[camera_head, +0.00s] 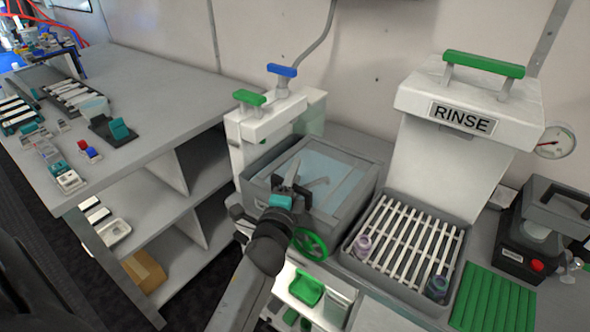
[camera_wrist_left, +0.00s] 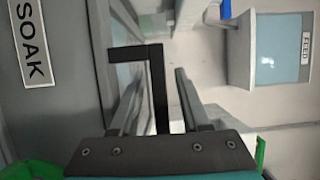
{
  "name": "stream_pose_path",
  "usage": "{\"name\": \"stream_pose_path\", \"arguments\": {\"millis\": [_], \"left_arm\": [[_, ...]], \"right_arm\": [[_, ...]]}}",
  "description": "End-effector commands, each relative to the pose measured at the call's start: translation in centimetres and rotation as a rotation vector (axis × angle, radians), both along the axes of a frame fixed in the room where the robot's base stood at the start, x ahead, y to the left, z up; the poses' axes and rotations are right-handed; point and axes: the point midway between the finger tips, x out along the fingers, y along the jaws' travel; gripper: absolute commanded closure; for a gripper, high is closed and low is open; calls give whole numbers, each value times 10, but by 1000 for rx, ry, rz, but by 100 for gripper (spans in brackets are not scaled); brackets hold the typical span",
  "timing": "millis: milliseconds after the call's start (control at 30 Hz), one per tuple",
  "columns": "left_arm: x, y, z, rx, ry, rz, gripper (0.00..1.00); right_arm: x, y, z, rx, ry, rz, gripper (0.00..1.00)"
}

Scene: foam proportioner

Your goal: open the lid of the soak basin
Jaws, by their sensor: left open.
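The soak basin (camera_head: 340,215) is a grey box in the middle of the head view, and its SOAK label (camera_wrist_left: 32,42) shows at the left of the left wrist view. Its lid (camera_head: 345,172), with a pale blue see-through panel, lies over the top and looks closed. My left gripper (camera_head: 297,186) is over the basin's near left part. In the left wrist view its fingers (camera_wrist_left: 155,85) are apart, with the lid's black handle (camera_wrist_left: 154,62) between them. I cannot tell whether either finger touches the handle. My right gripper is not in view.
A white post with green (camera_head: 249,97) and blue (camera_head: 282,70) handles stands behind the basin at left. The RINSE unit (camera_head: 470,100) and its slatted rack (camera_head: 410,240) stand to the right. A green handwheel (camera_head: 310,244) is just below the gripper. A shelf table (camera_head: 150,110) is at left.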

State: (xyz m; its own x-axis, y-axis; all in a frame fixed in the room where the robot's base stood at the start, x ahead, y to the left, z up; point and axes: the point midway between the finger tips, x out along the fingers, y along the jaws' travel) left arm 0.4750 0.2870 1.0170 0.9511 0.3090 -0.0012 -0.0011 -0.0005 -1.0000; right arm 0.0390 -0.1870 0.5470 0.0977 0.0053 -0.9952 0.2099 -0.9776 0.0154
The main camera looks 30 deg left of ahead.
Motion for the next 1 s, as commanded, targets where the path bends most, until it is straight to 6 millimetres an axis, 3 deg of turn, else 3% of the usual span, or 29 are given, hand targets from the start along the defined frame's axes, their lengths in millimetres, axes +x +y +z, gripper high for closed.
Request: {"name": "stream_pose_path", "arguments": {"millis": [200,600,1000], "left_arm": [[0,0,0,0,0,0,54],[0,0,0,0,0,0,99],[0,0,0,0,0,0,100]], "right_arm": [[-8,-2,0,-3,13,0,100],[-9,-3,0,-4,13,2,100],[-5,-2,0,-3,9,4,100]]}}
